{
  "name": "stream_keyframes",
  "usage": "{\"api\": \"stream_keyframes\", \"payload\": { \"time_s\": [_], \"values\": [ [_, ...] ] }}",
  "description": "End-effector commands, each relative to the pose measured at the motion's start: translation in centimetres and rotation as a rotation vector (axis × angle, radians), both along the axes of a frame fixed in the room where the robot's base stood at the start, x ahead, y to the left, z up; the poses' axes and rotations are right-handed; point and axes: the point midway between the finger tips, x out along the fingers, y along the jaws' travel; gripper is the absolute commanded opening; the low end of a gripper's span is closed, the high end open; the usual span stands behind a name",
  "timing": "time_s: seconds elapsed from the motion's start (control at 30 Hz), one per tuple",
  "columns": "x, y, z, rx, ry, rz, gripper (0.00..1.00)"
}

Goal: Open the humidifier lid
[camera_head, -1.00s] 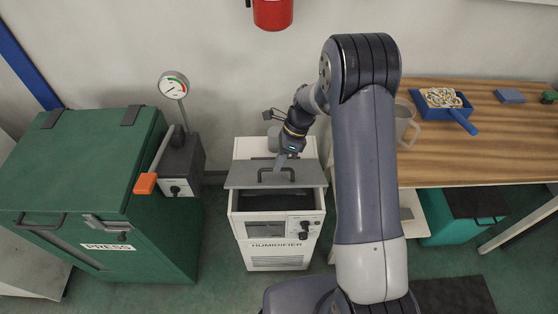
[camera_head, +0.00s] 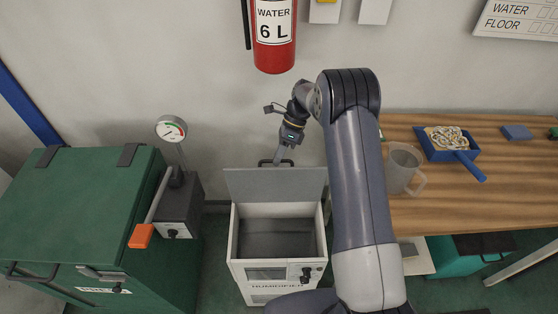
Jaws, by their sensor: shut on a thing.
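The humidifier (camera_head: 235,270) is a white box standing on the floor in the middle of the view, with a dark knob and a small window on its front. Its grey lid (camera_head: 250,187) is raised steeply at the back, so the dark inside (camera_head: 277,240) shows. The black lid handle (camera_head: 264,162) is at the lid's top edge. My gripper (camera_head: 279,160) is at that edge and shut on the handle. The fingertips are small and partly hidden behind the lid's edge.
A green press (camera_head: 75,205) with a gauge (camera_head: 171,129) and an orange-ended lever (camera_head: 140,236) stands to the left. A red extinguisher (camera_head: 273,50) hangs on the wall above.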

Motion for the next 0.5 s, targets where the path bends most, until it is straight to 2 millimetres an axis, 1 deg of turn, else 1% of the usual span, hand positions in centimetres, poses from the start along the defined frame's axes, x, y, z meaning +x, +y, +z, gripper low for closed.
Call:
{"api": "stream_keyframes", "payload": {
  "time_s": [0.03, 0.17, 0.5],
  "values": [
    [0.0, -0.2, -1.1, -0.008, 0.011, 0.003, 0.0],
    [0.8, -0.2, -1.3, -0.009, 0.015, 0.004, 0.0],
    [2.4, -0.3, -1.9, -0.007, 0.114, 0.004, 0.0]
  ]
}}
